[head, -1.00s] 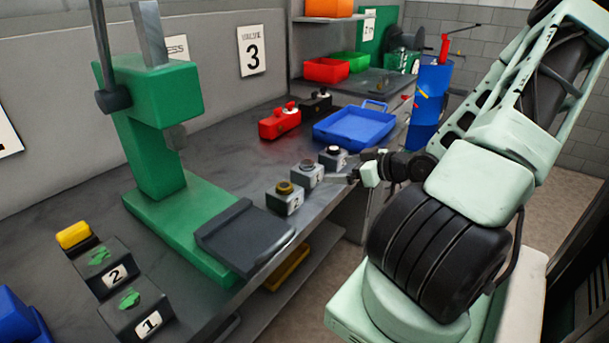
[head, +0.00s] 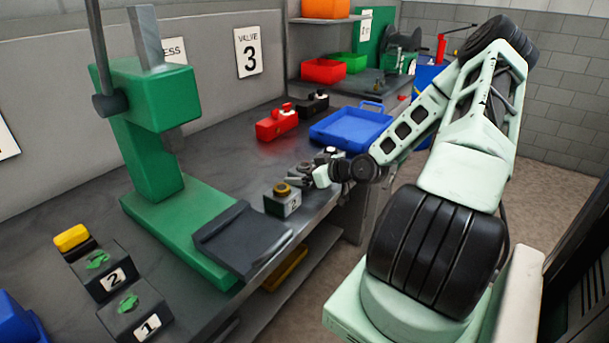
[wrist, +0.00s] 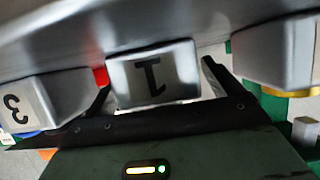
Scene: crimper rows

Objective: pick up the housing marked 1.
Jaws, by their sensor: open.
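The housing marked 1 (wrist: 154,76) is a grey block in the middle of the wrist view, its number upside down. My gripper (wrist: 157,86) is open, with one finger on each side of this housing; no contact shows. In the head view my gripper (head: 309,174) is at the row of housings near the bench's front edge and hides most of the housing marked 1. The housing marked 2 (head: 283,206), with a brass-coloured top, stands nearer the head camera. The housing marked 3 (wrist: 38,102) is at the left of the wrist view.
A blue tray (head: 350,128) and a red object (head: 277,123) lie behind the row. A green press (head: 160,180) stands left of it. Dark blocks marked 1 (head: 135,311) and 2 (head: 100,270) sit at front left. Neighbouring housings stand close on both sides.

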